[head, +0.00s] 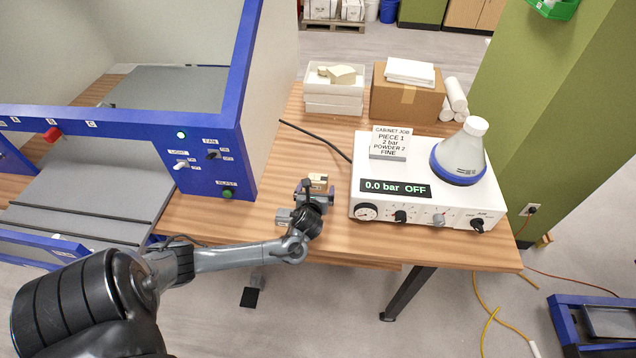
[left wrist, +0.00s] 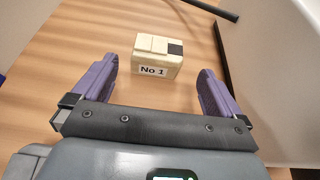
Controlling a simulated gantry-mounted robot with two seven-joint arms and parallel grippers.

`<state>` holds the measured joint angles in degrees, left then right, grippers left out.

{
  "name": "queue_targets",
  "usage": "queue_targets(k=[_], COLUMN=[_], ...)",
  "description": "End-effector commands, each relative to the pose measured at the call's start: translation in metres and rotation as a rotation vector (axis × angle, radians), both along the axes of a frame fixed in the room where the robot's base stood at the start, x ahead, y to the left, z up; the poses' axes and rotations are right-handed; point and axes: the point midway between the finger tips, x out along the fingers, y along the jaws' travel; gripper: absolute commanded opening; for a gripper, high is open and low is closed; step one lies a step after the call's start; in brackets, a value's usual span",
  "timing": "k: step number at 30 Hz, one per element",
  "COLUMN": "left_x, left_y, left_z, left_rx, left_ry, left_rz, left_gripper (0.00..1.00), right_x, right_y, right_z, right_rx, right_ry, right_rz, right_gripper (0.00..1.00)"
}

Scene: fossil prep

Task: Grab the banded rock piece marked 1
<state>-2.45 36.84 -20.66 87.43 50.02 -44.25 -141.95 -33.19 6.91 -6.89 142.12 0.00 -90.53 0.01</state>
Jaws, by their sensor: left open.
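The rock piece marked "No 1" (left wrist: 158,55) is a cream block with a dark patch on its top right, lying on the wooden table. In the head view the piece (head: 318,180) shows just beyond my left gripper (head: 318,194), partly hidden by it. In the left wrist view my left gripper (left wrist: 158,85) is open, with one purple finger on each side. The piece stands ahead of the fingertips, roughly centred between them, and nothing is held. My right gripper is not in view.
The white control unit (head: 430,195) stands close to the right of the piece, with a flask (head: 460,155) and a job card (head: 390,143) on it. The blue-framed cabinet (head: 215,160) is on the left. A black cable (head: 315,135) runs behind the piece.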

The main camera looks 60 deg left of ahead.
Motion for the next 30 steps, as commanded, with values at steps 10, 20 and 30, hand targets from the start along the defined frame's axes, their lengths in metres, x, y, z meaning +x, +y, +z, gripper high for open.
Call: queue_targets(k=[10, 20, 30], left_x=[0.021, 0.028, 0.027], left_y=[0.030, 0.038, 0.038], left_z=[-0.014, -0.019, -0.019], left_rx=[0.000, -0.001, -0.001], left_ry=[-0.001, 0.000, 0.000], left_rz=[0.004, 0.000, 0.000], left_gripper=[1.00, 1.00, 0.62], right_x=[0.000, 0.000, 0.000], right_y=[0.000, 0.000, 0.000], right_z=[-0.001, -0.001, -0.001], right_rx=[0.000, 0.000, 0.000], right_ry=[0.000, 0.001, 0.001], right_rz=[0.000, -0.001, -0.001], right_gripper=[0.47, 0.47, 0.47])
